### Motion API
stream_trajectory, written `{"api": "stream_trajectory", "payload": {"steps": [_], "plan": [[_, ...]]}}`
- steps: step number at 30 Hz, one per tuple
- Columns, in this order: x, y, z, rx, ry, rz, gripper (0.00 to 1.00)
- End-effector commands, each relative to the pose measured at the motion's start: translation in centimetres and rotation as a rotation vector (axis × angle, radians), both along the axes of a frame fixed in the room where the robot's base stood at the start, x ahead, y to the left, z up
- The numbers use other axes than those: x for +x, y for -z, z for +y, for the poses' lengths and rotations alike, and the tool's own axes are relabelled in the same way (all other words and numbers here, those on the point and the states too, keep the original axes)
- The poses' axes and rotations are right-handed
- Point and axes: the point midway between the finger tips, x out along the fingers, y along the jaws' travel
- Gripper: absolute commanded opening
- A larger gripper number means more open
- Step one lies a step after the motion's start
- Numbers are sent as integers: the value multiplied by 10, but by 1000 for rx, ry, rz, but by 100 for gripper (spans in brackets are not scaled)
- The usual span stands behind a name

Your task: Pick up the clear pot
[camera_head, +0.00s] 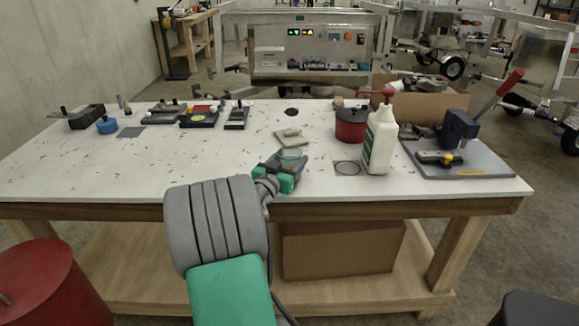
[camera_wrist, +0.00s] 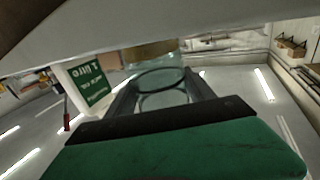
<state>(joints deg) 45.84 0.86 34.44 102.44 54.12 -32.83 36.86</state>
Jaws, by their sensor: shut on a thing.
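The clear pot (camera_head: 293,155) is a small see-through round vessel near the front middle of the white table. My gripper (camera_head: 289,165) is closed around it, with dark fingers and a green body. In the wrist view the pot's round rim (camera_wrist: 160,77) shows between the two dark fingers (camera_wrist: 160,90), one on each side. The fingers and green body hide part of its sides and base in the head view. I cannot tell whether its base touches the table.
A white bottle (camera_head: 379,143) with a red pump stands to the right, by a dark red pot (camera_head: 350,125). A small pale block (camera_head: 289,136) lies just behind my gripper. The table (camera_head: 100,165) is mostly clear at front left.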

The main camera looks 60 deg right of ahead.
Motion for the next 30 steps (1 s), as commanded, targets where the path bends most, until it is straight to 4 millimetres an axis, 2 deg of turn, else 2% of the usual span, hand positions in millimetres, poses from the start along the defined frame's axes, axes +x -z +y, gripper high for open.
{"api": "stream_trajectory", "payload": {"steps": [3, 11, 16, 19, 26, 30], "plan": [[0, 0, 0, 0, 0, 1, 15], [0, -2, 0, -1, 0, -1, 15], [0, -18, 0, -3, 1, -2, 15], [0, -38, 1, -5, 0, -5, 15], [-1, -99, 55, -6, -5, -8, 15], [-1, -112, 99, -3, -8, -4, 15]]}}
